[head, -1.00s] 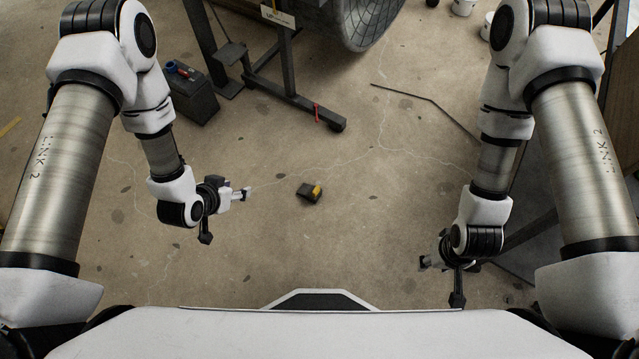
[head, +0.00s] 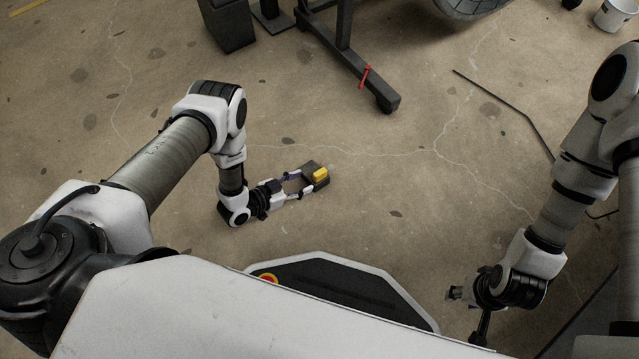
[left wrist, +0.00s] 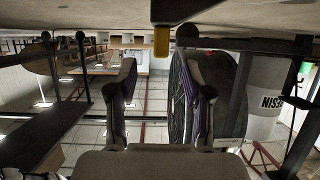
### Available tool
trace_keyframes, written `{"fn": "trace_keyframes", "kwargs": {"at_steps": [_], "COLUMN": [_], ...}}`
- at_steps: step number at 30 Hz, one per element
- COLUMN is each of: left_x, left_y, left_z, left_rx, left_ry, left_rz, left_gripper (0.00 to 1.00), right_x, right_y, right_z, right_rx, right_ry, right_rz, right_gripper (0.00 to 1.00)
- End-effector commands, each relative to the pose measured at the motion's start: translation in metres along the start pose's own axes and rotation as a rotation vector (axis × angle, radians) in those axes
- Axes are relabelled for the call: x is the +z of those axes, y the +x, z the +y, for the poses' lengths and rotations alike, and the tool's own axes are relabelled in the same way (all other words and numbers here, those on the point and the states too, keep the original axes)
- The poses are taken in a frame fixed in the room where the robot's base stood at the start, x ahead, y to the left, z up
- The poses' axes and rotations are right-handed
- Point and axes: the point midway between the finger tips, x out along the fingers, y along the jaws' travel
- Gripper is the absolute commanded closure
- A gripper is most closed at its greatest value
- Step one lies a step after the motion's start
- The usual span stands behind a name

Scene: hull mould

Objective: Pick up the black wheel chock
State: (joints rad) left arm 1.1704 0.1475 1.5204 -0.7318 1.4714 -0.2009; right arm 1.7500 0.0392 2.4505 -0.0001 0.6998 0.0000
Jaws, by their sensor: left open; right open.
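The black wheel chock (head: 310,169) with a yellow patch lies on the concrete floor, near the middle of the head view. My left gripper (head: 300,183) is open, low over the floor just left of the chock. Its fingertips point at the chock and look very close to it; I cannot tell whether they touch. In the left wrist view, which appears upside down, the chock's yellow part (left wrist: 161,41) shows at the top centre, between the open fingers (left wrist: 160,76). My right gripper (head: 456,293) is at the lower right, away from the chock, and holds nothing visible.
A dark stand leg (head: 347,65) with a red piece and a caster stands behind the chock. A dark box (head: 228,25) is at the back left. A thin dark rod or cable (head: 500,98) lies at the right. The floor around the chock is clear.

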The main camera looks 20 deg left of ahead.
Motion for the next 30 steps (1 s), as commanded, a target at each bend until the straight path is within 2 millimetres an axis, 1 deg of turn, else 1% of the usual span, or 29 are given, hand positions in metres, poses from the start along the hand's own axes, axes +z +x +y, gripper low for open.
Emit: {"fn": "trace_keyframes", "kwargs": {"at_steps": [3,8,12,15,21,22,23,24,26,30], "left_x": [0.000,-0.003,-0.006,-0.008,-0.012,-0.012,-0.012,-0.012,-0.012,-0.011], "left_y": [0.016,0.035,0.061,0.074,0.075,0.075,0.075,0.075,0.075,0.075], "left_z": [0.001,0.000,-0.001,-0.001,-0.002,-0.002,-0.002,-0.002,-0.002,-0.002], "left_rx": [0.003,0.002,0.002,0.002,0.000,0.000,0.000,0.000,0.000,0.000], "left_ry": [0.002,0.001,0.001,0.001,-0.001,-0.001,-0.001,-0.001,-0.001,-0.001], "left_rz": [0.003,0.002,0.003,0.001,-0.001,-0.001,-0.001,-0.001,-0.001,-0.001], "left_gripper": [0.50,0.50,0.50,0.50,0.50,0.54,0.64,0.78,1.00,1.00], "right_x": [0.000,-0.001,-0.002,-0.002,-0.002,-0.002,-0.002,-0.002,-0.002,-0.002], "right_y": [0.009,0.020,0.041,0.047,0.044,0.044,0.043,0.043,0.044,0.044], "right_z": [0.000,0.000,0.001,0.001,0.001,0.001,0.001,0.001,0.001,0.001], "right_rx": [0.000,0.000,0.000,0.001,0.001,0.001,0.001,0.001,0.001,0.001], "right_ry": [0.001,0.002,0.005,0.008,0.008,0.008,0.008,0.008,0.008,0.008], "right_rz": [0.001,0.002,0.004,0.005,0.006,0.006,0.006,0.006,0.006,0.006], "right_gripper": [0.56,0.56,0.56,0.56,0.56,0.56,0.56,0.56,0.56,0.56]}}
